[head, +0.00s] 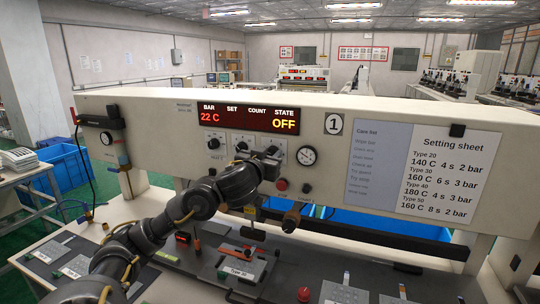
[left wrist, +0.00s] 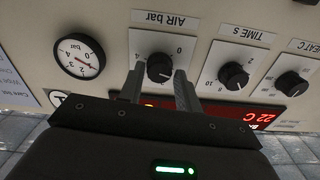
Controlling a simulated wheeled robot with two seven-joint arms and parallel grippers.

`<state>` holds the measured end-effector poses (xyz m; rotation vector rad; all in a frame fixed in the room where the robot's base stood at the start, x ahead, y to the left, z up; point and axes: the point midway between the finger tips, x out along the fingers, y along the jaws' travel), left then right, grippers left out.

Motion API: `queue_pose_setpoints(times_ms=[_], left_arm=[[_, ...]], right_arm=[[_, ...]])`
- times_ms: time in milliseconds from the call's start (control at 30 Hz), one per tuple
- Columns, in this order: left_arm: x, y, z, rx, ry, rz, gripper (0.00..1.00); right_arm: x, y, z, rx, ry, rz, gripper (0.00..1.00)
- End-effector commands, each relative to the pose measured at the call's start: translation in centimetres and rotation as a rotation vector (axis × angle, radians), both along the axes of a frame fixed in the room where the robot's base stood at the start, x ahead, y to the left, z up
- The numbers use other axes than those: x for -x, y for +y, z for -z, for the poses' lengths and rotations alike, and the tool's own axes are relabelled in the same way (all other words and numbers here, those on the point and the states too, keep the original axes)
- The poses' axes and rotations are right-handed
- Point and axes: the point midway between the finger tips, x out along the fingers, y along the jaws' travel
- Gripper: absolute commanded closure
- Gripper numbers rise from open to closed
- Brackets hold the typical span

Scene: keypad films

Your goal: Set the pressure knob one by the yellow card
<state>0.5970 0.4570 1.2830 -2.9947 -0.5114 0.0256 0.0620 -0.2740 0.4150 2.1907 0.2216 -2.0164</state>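The AIR bar knob (left wrist: 160,68) is black with a pale dial plate and shows upside down in the left wrist view. My left gripper (left wrist: 160,88) has one finger on each side of it, with small gaps visible; contact is unclear. In the head view the left gripper (head: 270,155) is at the panel and hides this knob. The pressure gauge (head: 306,156) is to its right; it also shows in the left wrist view (left wrist: 81,57). The setting sheet (head: 440,172) lists types with C, s and bar values. I cannot make out a yellow card. My right gripper is not in view.
The TIME s knob (left wrist: 233,75) and heat knob (left wrist: 292,83) sit close beside. The display (head: 249,118) reads 22 C and OFF. A red button (head: 282,184) and a dark handle (head: 291,218) are below. A plate labelled Type 30 (head: 237,272) lies on the bench.

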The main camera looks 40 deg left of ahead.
Motion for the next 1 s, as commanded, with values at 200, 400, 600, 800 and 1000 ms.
queue_pose_setpoints(times_ms=[200, 400, 600, 800, 1000], left_arm=[[-0.1, -0.1, 0.01, 0.001, 0.0, 0.001, 0.95], [-0.13, -0.13, 0.0, -0.008, 0.003, 0.002, 0.97], [-0.13, -0.13, 0.01, -0.071, 0.025, 0.002, 0.97], [-0.14, -0.14, 0.0, -0.206, 0.071, 0.001, 0.97], [-0.16, -0.2, 0.03, -0.381, 0.133, 0.001, 0.97]], right_arm=[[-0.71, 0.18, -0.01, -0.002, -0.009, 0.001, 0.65], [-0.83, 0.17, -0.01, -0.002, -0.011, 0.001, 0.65], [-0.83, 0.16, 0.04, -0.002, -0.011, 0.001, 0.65], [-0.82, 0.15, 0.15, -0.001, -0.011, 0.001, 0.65], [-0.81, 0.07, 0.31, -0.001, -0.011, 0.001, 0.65]])
